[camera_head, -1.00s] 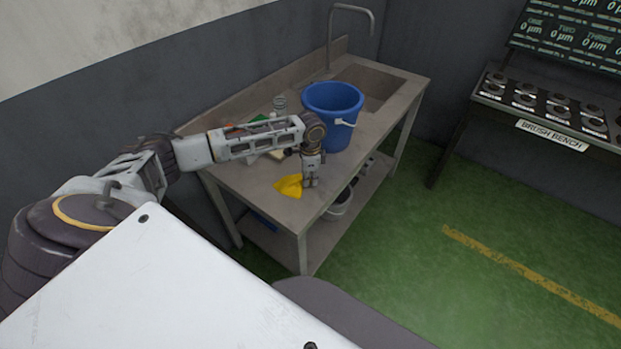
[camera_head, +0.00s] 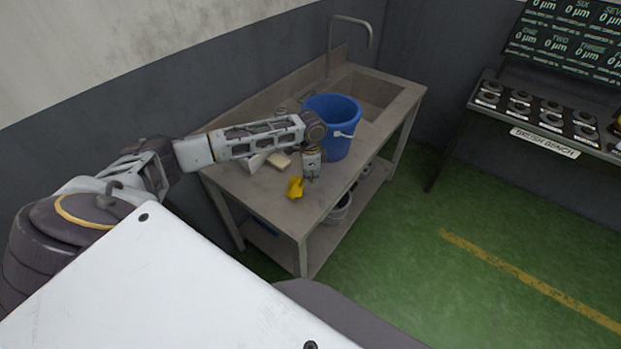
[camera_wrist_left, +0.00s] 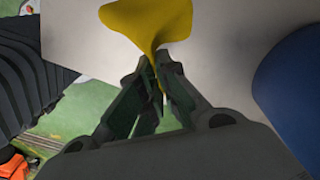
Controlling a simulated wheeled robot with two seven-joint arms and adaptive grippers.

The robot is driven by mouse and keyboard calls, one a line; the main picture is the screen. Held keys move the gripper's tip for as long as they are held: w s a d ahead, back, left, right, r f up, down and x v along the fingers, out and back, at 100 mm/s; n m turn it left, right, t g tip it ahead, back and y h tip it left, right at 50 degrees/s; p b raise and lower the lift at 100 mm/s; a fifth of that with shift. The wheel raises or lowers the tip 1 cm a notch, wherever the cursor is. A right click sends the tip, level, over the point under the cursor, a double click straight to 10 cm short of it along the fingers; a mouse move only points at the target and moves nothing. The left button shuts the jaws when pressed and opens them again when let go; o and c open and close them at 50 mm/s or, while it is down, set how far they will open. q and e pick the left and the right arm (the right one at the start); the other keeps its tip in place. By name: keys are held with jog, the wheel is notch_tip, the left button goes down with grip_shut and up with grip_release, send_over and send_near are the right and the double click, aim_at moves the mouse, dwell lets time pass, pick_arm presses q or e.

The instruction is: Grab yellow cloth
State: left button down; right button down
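The yellow cloth (camera_head: 295,187) shows at the near part of the metal bench, beside my left gripper (camera_head: 309,178). In the left wrist view the cloth (camera_wrist_left: 150,20) narrows to a crumpled tip between the fingertips of my left gripper (camera_wrist_left: 156,68). The fingers are closed together on that tip, and the rest of the cloth spreads out ahead of them. In the head view the cloth looks bunched and partly raised; I cannot tell whether it is fully clear of the bench. My right gripper is in neither view.
The metal bench (camera_head: 270,207) has a sink at its far end. A blue bucket (camera_head: 334,115) stands close behind my left gripper. A cream block (camera_head: 279,160) lies left of it, under my arm. A brush bench (camera_head: 545,137) is at the right. Green floor is open between them.

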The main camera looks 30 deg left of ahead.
pick_arm(q)
notch_tip(320, 180, up, 5)
jog(key=shift+r, duration=0.2)
